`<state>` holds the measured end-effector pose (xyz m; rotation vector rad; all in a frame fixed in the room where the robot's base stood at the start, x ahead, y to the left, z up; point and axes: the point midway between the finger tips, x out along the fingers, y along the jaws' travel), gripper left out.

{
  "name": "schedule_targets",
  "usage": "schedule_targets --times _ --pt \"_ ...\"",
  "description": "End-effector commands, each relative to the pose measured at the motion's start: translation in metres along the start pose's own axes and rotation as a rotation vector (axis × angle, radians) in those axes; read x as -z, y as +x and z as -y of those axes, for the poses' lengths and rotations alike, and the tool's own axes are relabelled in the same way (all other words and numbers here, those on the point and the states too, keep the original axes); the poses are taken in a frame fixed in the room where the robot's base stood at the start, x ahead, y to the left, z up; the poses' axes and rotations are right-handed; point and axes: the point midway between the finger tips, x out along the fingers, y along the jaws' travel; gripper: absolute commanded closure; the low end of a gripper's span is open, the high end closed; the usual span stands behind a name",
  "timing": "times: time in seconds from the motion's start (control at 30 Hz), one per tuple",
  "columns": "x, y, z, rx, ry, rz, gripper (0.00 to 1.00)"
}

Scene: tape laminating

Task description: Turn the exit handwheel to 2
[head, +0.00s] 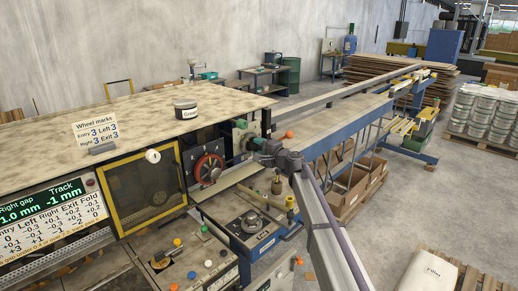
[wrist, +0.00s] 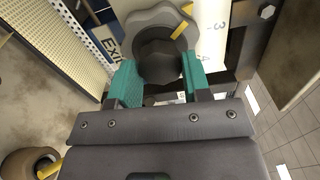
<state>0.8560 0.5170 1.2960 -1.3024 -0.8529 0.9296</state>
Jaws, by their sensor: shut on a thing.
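The exit handwheel (wrist: 160,42) is a dark grey lobed knob in the wrist view, beside a blue plate lettered EXIT (wrist: 114,48). In the head view my gripper (head: 247,138) reaches the machine's far right end, and the arm and fingers mostly hide the wheel.
A card (head: 96,131) lists wheel marks, with Exit 3. A display (head: 48,215) shows right gap 1.0 mm and track -1 mm. A red handwheel (head: 208,168) stands left of my gripper. A roller table (head: 345,125) extends behind; the floor (head: 420,200) at right is partly clear.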

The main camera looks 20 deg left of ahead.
Motion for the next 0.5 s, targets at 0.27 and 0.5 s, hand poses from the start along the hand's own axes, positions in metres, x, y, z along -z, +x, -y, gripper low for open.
schedule_targets --times 0.27,0.5 --pt "-0.0002 -0.0005 -0.0004 -0.001 0.000 0.000 0.36" --pt "-0.0002 -0.0003 -0.0002 0.000 0.001 0.000 0.30"
